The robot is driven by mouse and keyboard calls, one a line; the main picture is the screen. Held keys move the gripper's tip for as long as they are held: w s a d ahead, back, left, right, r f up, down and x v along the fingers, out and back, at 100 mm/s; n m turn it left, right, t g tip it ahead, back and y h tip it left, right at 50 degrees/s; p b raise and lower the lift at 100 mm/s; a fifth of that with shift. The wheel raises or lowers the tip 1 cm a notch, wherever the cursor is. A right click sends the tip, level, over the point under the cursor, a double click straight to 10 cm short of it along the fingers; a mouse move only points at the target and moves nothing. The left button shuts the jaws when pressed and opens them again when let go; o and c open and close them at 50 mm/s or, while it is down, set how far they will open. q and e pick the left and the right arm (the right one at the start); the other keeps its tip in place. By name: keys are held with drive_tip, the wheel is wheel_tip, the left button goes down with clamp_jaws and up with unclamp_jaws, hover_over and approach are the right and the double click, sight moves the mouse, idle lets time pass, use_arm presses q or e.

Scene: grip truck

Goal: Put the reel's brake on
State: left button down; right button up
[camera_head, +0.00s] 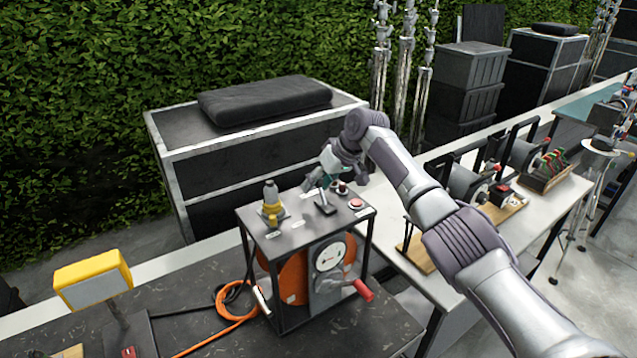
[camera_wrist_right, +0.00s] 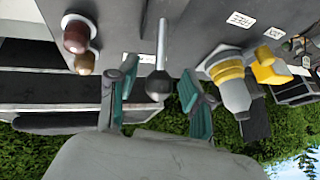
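The cable reel (camera_head: 293,277) has an orange drum in a dark frame on the dark bench. On the frame's top plate stands a short metal lever (camera_head: 321,196). In the right wrist view, the lever (camera_wrist_right: 161,50) has a bright rod and a dark rounded end. My right gripper (camera_head: 323,181) is over the top plate. Its teal-tipped fingers (camera_wrist_right: 158,82) are spread, one on each side of the lever's dark end, with gaps visible. A label reading FREE (camera_wrist_right: 241,19) lies on the plate. My left gripper is in neither view.
A yellow-and-grey connector (camera_head: 270,206) stands left of the lever. A red-handled crank (camera_head: 362,290) sticks out in front. A yellow lamp (camera_head: 93,280) stands at left.

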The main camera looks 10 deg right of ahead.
drive_tip(key=shift+d, duration=0.1)
drive_tip(key=v, duration=1.2)
drive_tip(key=shift+w, duration=0.1)
